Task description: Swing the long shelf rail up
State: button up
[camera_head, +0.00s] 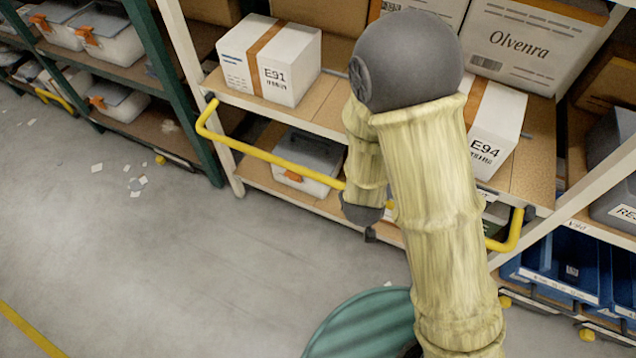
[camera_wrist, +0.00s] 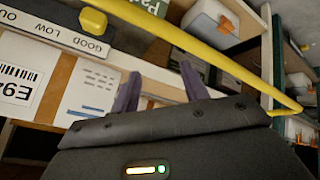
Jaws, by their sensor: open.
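The long shelf rail (camera_head: 270,158) is a yellow bar with bent ends, fixed to the rack's two front posts. It hangs out in front of the rack, below the shelf with the white boxes. My arm hides part of it. In the wrist view the rail (camera_wrist: 215,55) runs diagonally beyond my fingertips. My gripper (camera_head: 371,234) is mostly hidden behind my arm, close to the rail. In the wrist view my gripper (camera_wrist: 160,85) has two dark fingers spread apart, with no rail between them. Whether a finger touches the rail cannot be told.
White boxes E91 (camera_head: 270,65) and E94 (camera_head: 492,130) stand on the shelf behind the rail. A lidded grey bin (camera_head: 308,160) sits on the lower shelf. Blue bins (camera_head: 570,262) are at right. The floor (camera_head: 150,240) at left is open, with paper scraps.

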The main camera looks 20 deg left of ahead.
aim_at(318, 177)
jog(key=s+a+f+n+t+y+b, duration=0.5)
jog(key=s+a+f+n+t, duration=0.3)
jog(key=s+n, duration=0.3)
jog(key=a+f+n+b, duration=0.1)
jog(key=n, duration=0.2)
jog(key=shift+f+t+b, duration=0.35)
jog(key=shift+t+b, duration=0.05)
jog(key=shift+a, duration=0.15)
jog(key=x, duration=1.7)
jog(key=shift+w+f+p, duration=0.1)
jog(key=shift+w+p, duration=0.05)
jog(key=shift+p, duration=0.15)
jog(key=shift+c, duration=0.3)
grip_shut()
